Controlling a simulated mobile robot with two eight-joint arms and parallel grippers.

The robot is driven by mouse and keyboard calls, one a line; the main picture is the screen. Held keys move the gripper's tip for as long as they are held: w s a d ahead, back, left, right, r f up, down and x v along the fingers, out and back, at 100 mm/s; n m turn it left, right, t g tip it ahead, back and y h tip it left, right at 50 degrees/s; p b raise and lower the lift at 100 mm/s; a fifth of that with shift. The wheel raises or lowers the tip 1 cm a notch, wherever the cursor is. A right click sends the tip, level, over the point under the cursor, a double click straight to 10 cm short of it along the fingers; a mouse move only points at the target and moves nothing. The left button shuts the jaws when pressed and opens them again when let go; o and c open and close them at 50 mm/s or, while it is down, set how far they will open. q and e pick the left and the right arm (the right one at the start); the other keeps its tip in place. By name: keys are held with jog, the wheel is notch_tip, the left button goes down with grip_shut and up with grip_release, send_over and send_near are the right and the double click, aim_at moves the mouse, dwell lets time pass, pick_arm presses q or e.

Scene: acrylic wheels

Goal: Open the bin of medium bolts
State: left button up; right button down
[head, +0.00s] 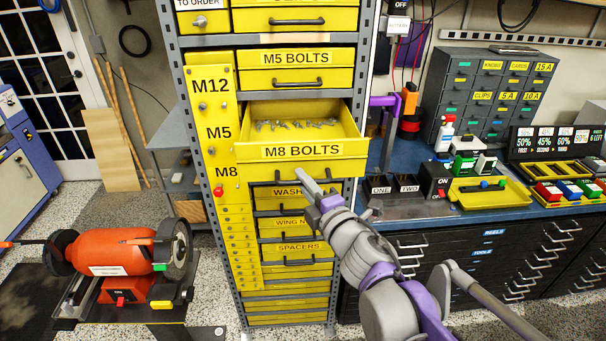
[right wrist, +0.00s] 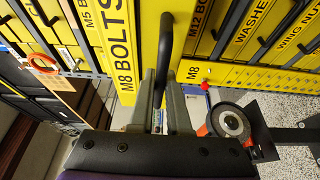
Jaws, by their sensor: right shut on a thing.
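The yellow M8 BOLTS bin (head: 345,165) is pulled out of the tall rack in the head view, with loose grey bolts (head: 296,125) visible inside. My right gripper (head: 308,182) is at its front, just below the label. In the right wrist view my right gripper (right wrist: 164,92) is shut on the black bar handle (right wrist: 165,45) of the M8 bin (right wrist: 124,72). The M5 BOLTS bin (head: 335,78) above is closed. My left gripper is not in view.
A yellow panel (head: 212,150) marked M12, M5 and M8 stands left of the bins, with a red knob (head: 218,191) by M8. Closed bins such as SPACERS (head: 297,247) lie below. An orange grinder (head: 115,262) stands left; a blue workbench (head: 480,210) stands right.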

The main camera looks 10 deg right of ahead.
jog(key=shift+w, duration=0.1)
jog(key=c, duration=0.9)
grip_release()
jog(key=b+v, duration=0.1)
jog(key=v, duration=1)
